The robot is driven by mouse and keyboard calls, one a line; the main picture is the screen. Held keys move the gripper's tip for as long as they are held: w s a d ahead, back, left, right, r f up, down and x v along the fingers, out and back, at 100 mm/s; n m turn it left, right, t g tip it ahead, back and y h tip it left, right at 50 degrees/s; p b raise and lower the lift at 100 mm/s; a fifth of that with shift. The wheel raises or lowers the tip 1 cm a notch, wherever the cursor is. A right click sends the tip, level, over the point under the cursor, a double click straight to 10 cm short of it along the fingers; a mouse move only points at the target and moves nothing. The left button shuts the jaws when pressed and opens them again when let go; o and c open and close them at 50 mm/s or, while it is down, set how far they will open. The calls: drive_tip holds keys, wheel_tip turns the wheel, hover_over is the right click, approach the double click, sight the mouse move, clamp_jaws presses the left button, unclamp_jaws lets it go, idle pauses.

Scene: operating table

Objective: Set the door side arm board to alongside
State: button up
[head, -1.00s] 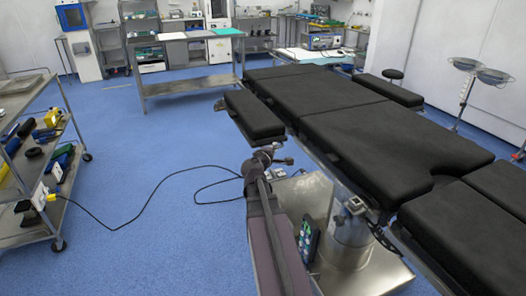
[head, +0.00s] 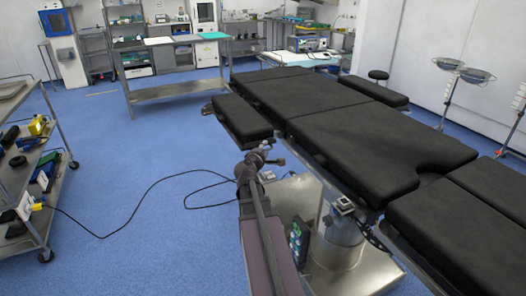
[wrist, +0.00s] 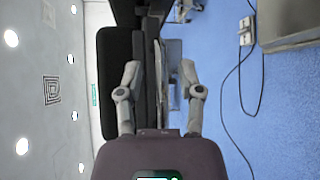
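A black padded arm board (head: 241,119) lies beside the near left edge of the operating table (head: 330,102), its long side roughly parallel to the table. A second black pad (head: 373,91) lies along the far side. No door shows, so I cannot tell which is the door side. My gripper (head: 257,155) is just in front of the near arm board's closer end. In the wrist view my gripper (wrist: 160,68) is open, with its fingers apart. A dark pad (wrist: 115,80) and a rail lie beyond and between the fingers; contact is unclear.
A steel cart (head: 30,165) with tools stands at the left. A cable (head: 130,215) runs from it across the blue floor to a socket box near the table base (head: 340,260). A steel side table (head: 175,85) stands behind. The floor between cart and table is otherwise clear.

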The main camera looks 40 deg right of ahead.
drive_tip(key=shift+s, duration=0.1)
idle(0.3)
drive_tip(key=shift+a, duration=0.1)
drive_tip(key=s+a+f+m+g+y, duration=0.2)
drive_tip(key=a+f+y, duration=0.3)
drive_tip(key=a, duration=1)
drive_tip(key=s+a+f+m+g+y, duration=0.3)
drive_tip(key=a+f+y, duration=0.25)
drive_tip(key=a, duration=1.05)
drive_tip(key=s+a+f+m+g+y, duration=0.2)
drive_tip(key=a+f+y, duration=0.25)
drive_tip(key=a, duration=1.05)
wheel_tip(320, 180, up, 22)
drive_tip(key=p, duration=2.2)
drive_tip(key=shift+a+f, duration=0.25)
drive_tip(key=shift+a, duration=0.15)
